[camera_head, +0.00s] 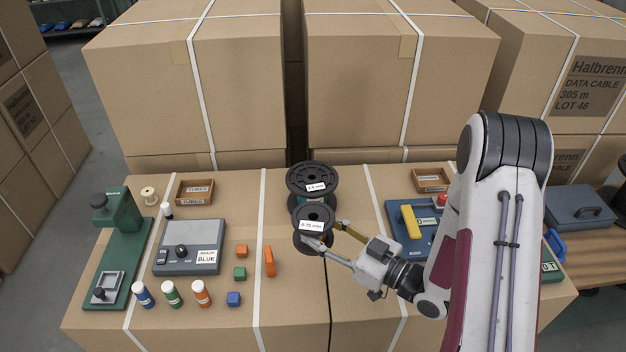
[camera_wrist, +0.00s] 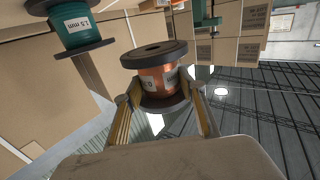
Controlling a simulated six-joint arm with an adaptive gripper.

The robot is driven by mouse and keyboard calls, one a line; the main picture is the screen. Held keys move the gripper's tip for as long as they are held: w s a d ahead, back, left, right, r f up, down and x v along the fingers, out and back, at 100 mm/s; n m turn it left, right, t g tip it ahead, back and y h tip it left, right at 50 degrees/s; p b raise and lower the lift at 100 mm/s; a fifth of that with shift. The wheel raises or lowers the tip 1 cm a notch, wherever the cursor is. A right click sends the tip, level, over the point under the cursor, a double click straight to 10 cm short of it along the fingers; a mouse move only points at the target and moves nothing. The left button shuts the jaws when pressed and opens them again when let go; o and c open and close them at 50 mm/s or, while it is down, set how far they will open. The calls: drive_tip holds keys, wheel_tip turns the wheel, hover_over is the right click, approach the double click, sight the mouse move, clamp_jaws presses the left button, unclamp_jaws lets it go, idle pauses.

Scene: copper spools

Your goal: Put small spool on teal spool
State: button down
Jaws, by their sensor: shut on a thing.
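The small spool (camera_head: 314,215) has black flanges, a white 0.75 mm label and copper winding, which shows in the wrist view (camera_wrist: 155,84). My gripper (camera_head: 326,234) is shut on it, with one yellowish finger on each side, also seen in the wrist view (camera_wrist: 160,108). The teal spool (camera_head: 312,176), labelled 1.5 mm, stands on the carton top just behind the small spool. Its teal winding shows in the wrist view (camera_wrist: 75,22), apart from the small spool. The small spool partly hides it in the head view. The height of the small spool is hard to tell.
A grey device (camera_head: 190,247), coloured blocks and several small bottles stand to the left. A blue tray (camera_head: 410,245) with a yellow piece is to the right, near my arm. Tall cartons (camera_head: 190,80) rise behind. A black line (camera_head: 329,295) runs down the front.

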drive_tip(key=w+a+r, duration=0.1)
drive_tip(key=w+r, duration=0.2)
drive_tip(key=w, duration=0.4)
drive_tip(key=w+a+r, duration=0.1)
drive_tip(key=w+r, duration=0.2)
drive_tip(key=w, duration=0.5)
wheel_tip(320, 180, up, 4)
drive_tip(key=f+m+t+h, duration=0.1)
drive_tip(key=m+t+h, duration=0.1)
hover_over(318, 181)
drive_tip(key=shift+r, duration=0.25)
drive_tip(key=shift+f, duration=0.1)
drive_tip(key=shift+f, duration=3.05)
drive_tip(key=shift+f, duration=0.15)
drive_tip(key=shift+f, duration=1.75)
